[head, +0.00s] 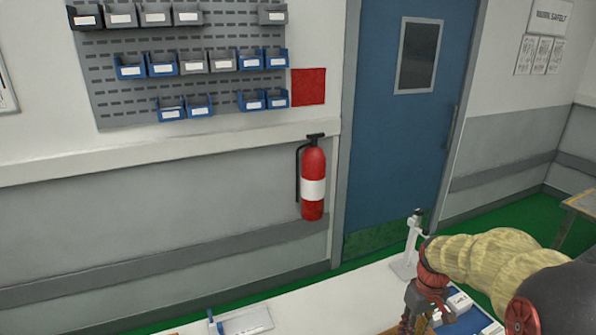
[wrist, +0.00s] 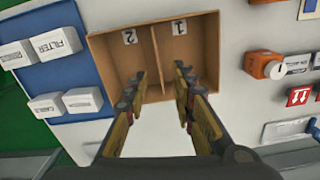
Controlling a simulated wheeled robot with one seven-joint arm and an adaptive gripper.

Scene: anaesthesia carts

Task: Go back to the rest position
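My gripper (wrist: 159,82) shows in the wrist view with its two fingers apart and nothing between them. It is over a light work surface, in front of a cardboard box (wrist: 153,42) with two compartments marked 1 and 2. The fingertips overlap the box's near edge in the picture; I cannot tell their height above it. In the head view my gripper (head: 424,308) is at the lower right, over the white tabletop (head: 345,300), partly cut off by the bottom edge. My arm reaches in from the right.
White boxes (wrist: 56,42), one labelled FILTER, lie on a blue mat (wrist: 75,15) left of the cardboard box. An orange device (wrist: 263,66) lies to its right. A white stand (head: 410,250) rises beside my arm. A fire extinguisher (head: 313,182) hangs near the blue door (head: 395,140).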

